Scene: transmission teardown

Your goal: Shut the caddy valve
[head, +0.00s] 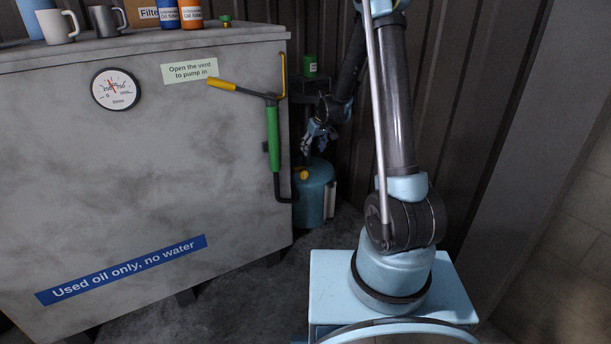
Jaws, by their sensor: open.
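The caddy (314,200) is a teal-blue tank standing on the floor in the corner, just right of the large grey tank. The arm hides part of the area behind.
The grey tank (150,150) fills the left, bearing a green hand pump (273,140) with a yellow handle, a gauge (115,89) and labels. Mugs and bottles stand on its top. A green can (310,66) is above the caddy. A corrugated wall stands close behind.

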